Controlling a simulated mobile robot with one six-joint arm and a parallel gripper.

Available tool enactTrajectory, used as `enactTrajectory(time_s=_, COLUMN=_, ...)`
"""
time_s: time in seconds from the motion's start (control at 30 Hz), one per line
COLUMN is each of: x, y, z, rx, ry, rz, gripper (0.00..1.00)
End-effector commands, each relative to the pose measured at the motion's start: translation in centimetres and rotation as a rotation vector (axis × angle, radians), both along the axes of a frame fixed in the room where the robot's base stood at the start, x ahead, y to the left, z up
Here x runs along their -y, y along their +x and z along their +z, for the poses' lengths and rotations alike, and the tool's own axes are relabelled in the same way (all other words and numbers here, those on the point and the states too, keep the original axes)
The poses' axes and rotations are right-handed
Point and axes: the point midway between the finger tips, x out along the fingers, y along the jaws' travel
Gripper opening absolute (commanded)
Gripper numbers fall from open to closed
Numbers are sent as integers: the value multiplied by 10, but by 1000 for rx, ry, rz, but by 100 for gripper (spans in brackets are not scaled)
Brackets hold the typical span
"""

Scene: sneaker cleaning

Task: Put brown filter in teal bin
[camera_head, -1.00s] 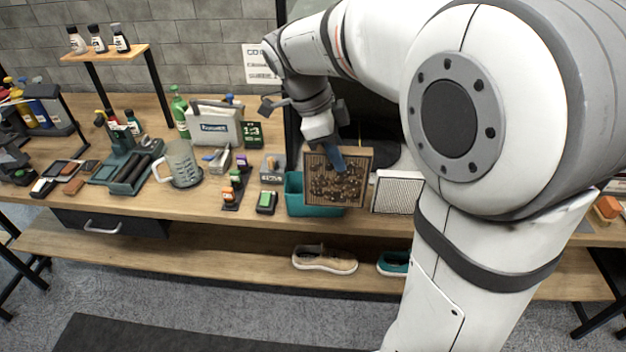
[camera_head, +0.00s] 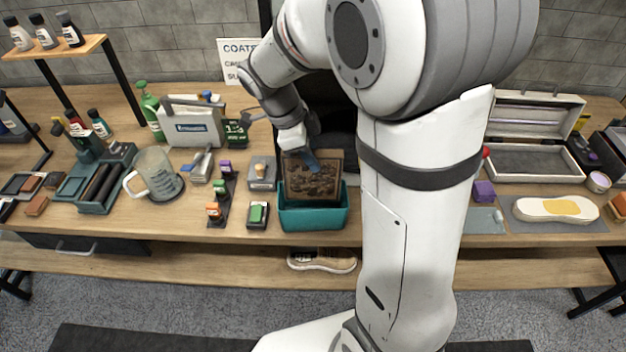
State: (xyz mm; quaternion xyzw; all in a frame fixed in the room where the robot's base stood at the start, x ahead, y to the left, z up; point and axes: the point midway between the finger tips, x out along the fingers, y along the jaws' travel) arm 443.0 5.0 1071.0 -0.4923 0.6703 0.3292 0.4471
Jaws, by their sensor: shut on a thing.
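The brown filter (camera_head: 318,183) is a square, wood-framed panel with a dark, dirty face. It stands upright at the teal bin (camera_head: 312,218), with its lower part behind the bin's front wall. The teal bin is an open box at the front of the bench. My gripper (camera_head: 307,160) is shut on the filter's top edge, with one blue-grey finger showing over its face. I cannot tell whether the filter touches the bin's bottom.
A green-topped block (camera_head: 258,214) and a small grey box (camera_head: 262,173) stand left of the bin. My arm hides the bench to the right. A tan shoe (camera_head: 322,260) lies on the lower shelf.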

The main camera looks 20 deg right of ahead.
Motion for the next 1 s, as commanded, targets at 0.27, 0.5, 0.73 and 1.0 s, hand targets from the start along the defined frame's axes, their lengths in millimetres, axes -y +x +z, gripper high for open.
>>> enactTrajectory(time_s=0.27, x=3, y=0, z=-38, rx=-1, ry=0, rz=-6, gripper=2)
enactTrajectory(time_s=0.5, x=3, y=0, z=-71, rx=-4, ry=-1, rz=-8, gripper=2)
enactTrajectory(time_s=0.73, x=3, y=0, z=-84, rx=2, ry=1, rz=-7, gripper=2)
enactTrajectory(time_s=1.0, x=3, y=0, z=-87, rx=1, ry=2, rz=-7, gripper=2)
